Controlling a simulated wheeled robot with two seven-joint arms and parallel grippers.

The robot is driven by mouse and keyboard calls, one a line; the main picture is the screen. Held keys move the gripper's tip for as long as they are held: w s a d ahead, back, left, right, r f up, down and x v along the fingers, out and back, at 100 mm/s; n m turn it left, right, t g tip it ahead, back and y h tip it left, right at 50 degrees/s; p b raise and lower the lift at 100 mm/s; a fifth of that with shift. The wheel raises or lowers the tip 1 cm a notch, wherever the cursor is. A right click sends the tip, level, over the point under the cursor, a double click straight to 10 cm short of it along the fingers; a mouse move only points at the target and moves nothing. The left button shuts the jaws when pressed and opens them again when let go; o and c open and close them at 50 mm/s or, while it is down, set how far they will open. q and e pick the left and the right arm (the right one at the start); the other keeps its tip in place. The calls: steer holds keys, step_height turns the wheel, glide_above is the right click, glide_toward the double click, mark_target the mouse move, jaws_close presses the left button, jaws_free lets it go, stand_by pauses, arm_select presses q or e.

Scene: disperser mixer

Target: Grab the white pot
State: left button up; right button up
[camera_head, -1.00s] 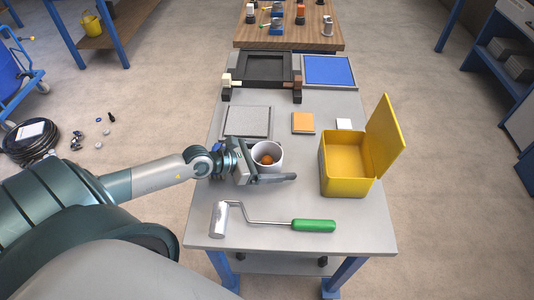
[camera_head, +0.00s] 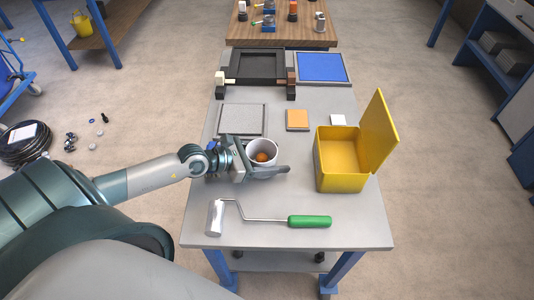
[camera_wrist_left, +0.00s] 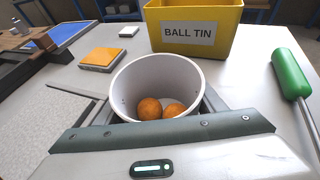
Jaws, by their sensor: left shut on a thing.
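The white pot (camera_head: 262,147) stands upright at the left-middle of the grey table, with orange-brown balls inside. The left wrist view shows the pot (camera_wrist_left: 128,86) from above, with two orange balls (camera_wrist_left: 161,108) at its bottom. My left gripper (camera_head: 262,170) reaches it from the left, with its fingers on either side of the pot, shut on it. I cannot tell whether the pot's base touches the table. My right gripper is not in view.
An open yellow box (camera_head: 341,183), labelled "BALL TIN" in the left wrist view, stands right of the pot. A paint roller with a green handle (camera_head: 309,221) lies in front. Behind are a grey plate (camera_head: 242,119), an orange square (camera_head: 297,119) and a white square (camera_head: 338,120).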

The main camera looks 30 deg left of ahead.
arm_select(q)
steer(key=shift+r, duration=0.45)
step_height(320, 180, up, 9)
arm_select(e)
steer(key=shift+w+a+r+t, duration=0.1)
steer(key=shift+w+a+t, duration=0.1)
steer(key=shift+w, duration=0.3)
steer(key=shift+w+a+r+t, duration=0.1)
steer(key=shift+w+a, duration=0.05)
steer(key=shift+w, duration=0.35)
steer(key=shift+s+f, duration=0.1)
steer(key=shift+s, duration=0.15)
